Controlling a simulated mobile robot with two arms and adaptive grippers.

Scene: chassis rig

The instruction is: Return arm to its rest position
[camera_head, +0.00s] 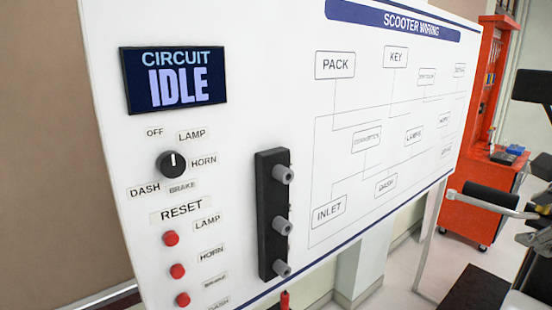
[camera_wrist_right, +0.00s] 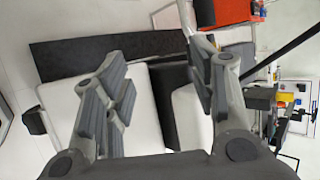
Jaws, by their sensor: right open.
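My right gripper (camera_wrist_right: 162,75) is in its wrist view with its two grey fingers spread wide apart. Nothing is between the fingertips. Behind them are a dark flat bar (camera_wrist_right: 95,48) and white panels (camera_wrist_right: 140,110), which the fingers partly cover. My left gripper is in neither view. I cannot clearly make out my right gripper in the head view.
A white scooter wiring board (camera_head: 250,70) fills the head view. Its screen (camera_head: 175,78) reads CIRCUIT IDLE, above a black knob (camera_head: 172,164) and red buttons (camera_head: 171,238). A black strip (camera_head: 265,215) carries grey pegs. A red tool cart (camera_head: 480,205) stands at right.

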